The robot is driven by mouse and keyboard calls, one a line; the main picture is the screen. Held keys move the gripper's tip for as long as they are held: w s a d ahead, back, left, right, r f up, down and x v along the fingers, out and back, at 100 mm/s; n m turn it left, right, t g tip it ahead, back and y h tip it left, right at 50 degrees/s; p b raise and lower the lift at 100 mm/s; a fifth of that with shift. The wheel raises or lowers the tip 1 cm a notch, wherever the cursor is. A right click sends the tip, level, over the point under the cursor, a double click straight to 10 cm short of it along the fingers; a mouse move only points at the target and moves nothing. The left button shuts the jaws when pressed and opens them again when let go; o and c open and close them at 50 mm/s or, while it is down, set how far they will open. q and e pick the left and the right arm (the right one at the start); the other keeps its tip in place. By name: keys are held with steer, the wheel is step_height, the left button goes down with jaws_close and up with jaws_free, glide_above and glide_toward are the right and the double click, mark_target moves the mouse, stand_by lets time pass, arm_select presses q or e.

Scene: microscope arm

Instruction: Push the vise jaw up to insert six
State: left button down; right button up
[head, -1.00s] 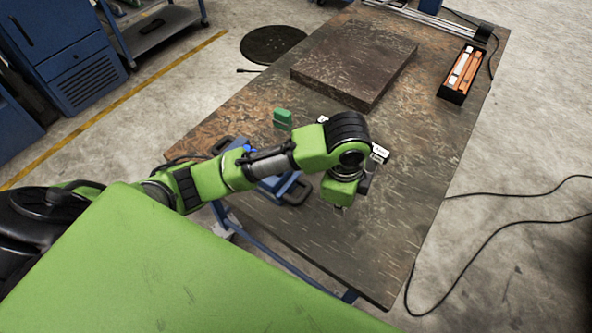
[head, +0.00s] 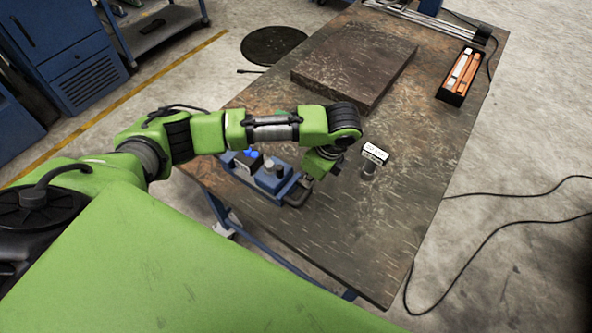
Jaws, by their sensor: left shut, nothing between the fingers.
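A blue fixture (head: 287,188) with a dark block (head: 247,162) and small cylindrical parts on it sits on the table's left side. It has a dark loop handle at its near right end. I cannot make out which part is the vise jaw or which is insert six. My left arm reaches over the far side of the fixture. My left gripper (head: 308,184) points down at the fixture's right end, close to the handle. It is shut and empty; its fingertips are small and hard to see, and I cannot tell whether they touch anything. My right gripper is not in view.
A small white-labelled block (head: 375,153) with a metal cylinder below it stands right of my gripper. A dark flat slab (head: 355,60) lies farther back. A black box (head: 453,94) with orange and white bars is at the right edge. The front right of the table is clear.

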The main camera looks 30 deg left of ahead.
mark_target(285, 168)
arm_select(q)
steer(key=shift+w+a+f+p, duration=0.15)
steer(key=shift+a+p, duration=0.1)
steer(key=shift+a, duration=0.45)
steer(key=shift+a+f+p, duration=0.2)
steer(key=shift+a+p, duration=0.1)
steer(key=shift+a, duration=0.45)
steer(key=shift+w+a+f+p, duration=0.15)
steer(key=shift+a+p, duration=0.1)
steer(key=shift+a, duration=0.45)
steer(key=shift+a+r, duration=0.1)
steer(key=shift+a, duration=0.1)
steer(key=shift+w+a+p, duration=0.15)
steer(key=shift+a+p, duration=0.6)
steer(key=shift+a, duration=0.45)
steer(key=shift+w+a, duration=0.1)
steer(key=shift+a, duration=0.2)
